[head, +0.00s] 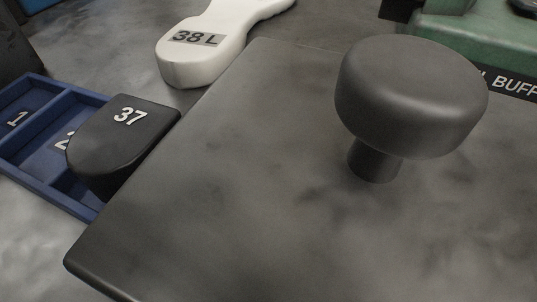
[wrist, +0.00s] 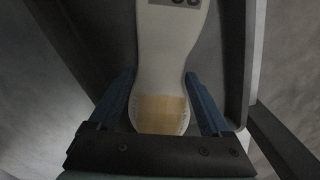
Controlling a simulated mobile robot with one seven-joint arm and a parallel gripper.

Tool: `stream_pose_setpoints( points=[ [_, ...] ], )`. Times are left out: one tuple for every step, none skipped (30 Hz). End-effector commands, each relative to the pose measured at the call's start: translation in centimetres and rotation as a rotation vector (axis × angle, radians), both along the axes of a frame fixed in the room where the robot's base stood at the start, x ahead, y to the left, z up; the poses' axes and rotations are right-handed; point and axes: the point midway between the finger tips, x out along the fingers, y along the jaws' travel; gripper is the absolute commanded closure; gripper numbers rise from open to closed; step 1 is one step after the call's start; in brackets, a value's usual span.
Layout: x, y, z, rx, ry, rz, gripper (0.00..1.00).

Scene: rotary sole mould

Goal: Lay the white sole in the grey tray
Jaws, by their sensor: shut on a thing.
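The white sole (wrist: 168,50) fills the middle of the wrist view, with a narrow waist, a tan heel and a dark label cut off by the top edge. My gripper (wrist: 160,108) is shut on its heel, one blue finger along each side. In the head view, a white sole-shaped piece (head: 210,55) marked "38 L" runs out of the top edge; it looks like the same sole. My gripper is outside the head view. I cannot make out the grey tray for certain; grey surfaces with a straight edge lie behind the sole in the wrist view.
A broad dark plate (head: 240,190) with a large round knob (head: 410,95) fills much of the head view. A black block (head: 125,140) marked "37" overlaps a blue compartment tray (head: 35,85) at left. A green machine (head: 465,40) stands at top right.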

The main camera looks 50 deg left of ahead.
Motion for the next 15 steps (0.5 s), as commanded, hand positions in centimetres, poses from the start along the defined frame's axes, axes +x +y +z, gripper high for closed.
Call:
stream_pose_setpoints(
  points=[
    [0.1, 0.1, -0.8, 0.001, -0.002, 0.0, 0.84],
    [0.1, 0.1, -1.0, 0.001, -0.002, 0.0, 0.84],
    [0.1, 0.1, -1.3, 0.001, -0.002, 0.0, 0.84],
    [0.1, 0.1, -1.6, 0.001, -0.002, -0.001, 0.84],
    [0.1, 0.0, -2.0, 0.001, -0.002, -0.001, 0.84],
    [0.0, 0.0, -2.6, 0.001, -0.001, -0.001, 0.84],
    [0.0, 0.0, -3.0, 0.001, -0.001, -0.001, 0.84],
    [0.0, 0.0, -3.5, 0.001, -0.001, -0.001, 0.84],
    [0.1, 0.1, -4.0, 0.001, -0.001, -0.001, 0.84],
    [0.1, 0.1, -4.3, 0.001, -0.002, -0.001, 0.84],
    [0.1, 0.1, -4.4, 0.001, -0.002, -0.001, 0.84],
    [0.1, 0.1, -4.4, 0.002, -0.003, -0.001, 0.84],
    [0.1, 0.1, -4.4, 0.002, -0.003, -0.001, 0.84],
    [0.1, 0.1, -4.3, 0.002, -0.003, -0.001, 0.84],
    [0.1, 0.1, -4.2, 0.002, -0.003, -0.001, 0.84]
  ],
)
